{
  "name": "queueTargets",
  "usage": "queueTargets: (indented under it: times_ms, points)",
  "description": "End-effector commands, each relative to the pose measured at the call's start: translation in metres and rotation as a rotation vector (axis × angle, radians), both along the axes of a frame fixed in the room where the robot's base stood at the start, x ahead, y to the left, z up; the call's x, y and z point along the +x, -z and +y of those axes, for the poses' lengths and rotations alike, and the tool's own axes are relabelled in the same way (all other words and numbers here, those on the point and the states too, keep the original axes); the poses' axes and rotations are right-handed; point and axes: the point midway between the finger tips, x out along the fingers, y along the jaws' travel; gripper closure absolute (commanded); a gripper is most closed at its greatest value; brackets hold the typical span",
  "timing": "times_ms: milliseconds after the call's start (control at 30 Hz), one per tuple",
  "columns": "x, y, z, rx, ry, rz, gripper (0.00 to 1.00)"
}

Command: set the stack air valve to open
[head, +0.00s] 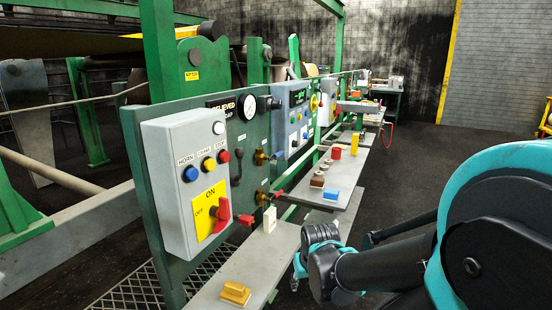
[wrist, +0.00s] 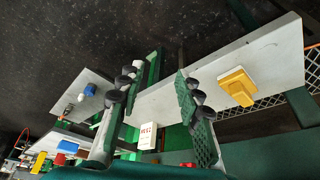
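On the green panel are two brass fittings. The lower brass valve (head: 261,197) has a red lever pointing right, roughly level. The upper brass fitting (head: 260,157) carries a dark part. I cannot read which one is the stack air valve, nor its open or shut marks. A round white gauge (head: 247,107) sits above, beside a partly hidden black label reading "RELIEVED". My gripper (head: 318,245) is right of and nearer than the lower valve, apart from it. In the wrist view my gripper (wrist: 158,92) has its fingers spread, with nothing held; neither fitting is clear there.
A grey box (head: 173,143) with buttons and a red ON/OFF switch (head: 221,214) stands left of the valves. The shelf below bears a yellow block (head: 235,293) and a white block (head: 269,220). A farther shelf holds a blue block (head: 331,195). Open floor lies to the right.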

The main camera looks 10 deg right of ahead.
Motion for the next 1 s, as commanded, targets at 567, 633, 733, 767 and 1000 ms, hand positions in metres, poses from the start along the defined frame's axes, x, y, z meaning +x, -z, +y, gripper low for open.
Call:
queueTargets:
  times_ms: [567,633,733,767,1000]
  points:
    - [0.005,-0.002,-0.003,-0.013,0.0,-0.016,0.65]
    - [0.02,-0.006,-0.013,-0.049,-0.001,-0.061,0.65]
    - [0.062,-0.023,-0.039,-0.157,-0.011,-0.188,0.65]
    - [0.078,-0.032,-0.049,-0.203,-0.02,-0.237,0.65]
    - [0.2,-0.124,-0.107,-0.637,-0.191,-0.666,0.65]
